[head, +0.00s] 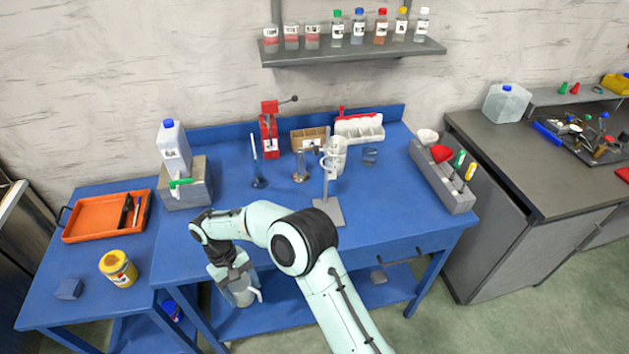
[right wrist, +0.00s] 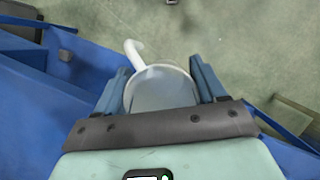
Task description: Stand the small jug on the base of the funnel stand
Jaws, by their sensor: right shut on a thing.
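The small jug (head: 243,294) is pale and translucent, with a white handle on its right side. My right gripper (head: 236,274) is shut on it from above and holds it in front of the blue bench's front edge, left of centre. In the right wrist view the jug (right wrist: 161,90) sits between the two blue fingers, its mouth facing the camera and its handle toward the upper left. The funnel stand (head: 326,186) is on the bench, with a flat grey base (head: 328,211) near the front edge, right of my gripper. The base's visible top is bare. My left gripper is not in view.
The blue bench (head: 230,205) is clear beside the stand base. A grey block with a bottle (head: 174,147) is at the left. A grey tool rack (head: 441,180) is at the right end.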

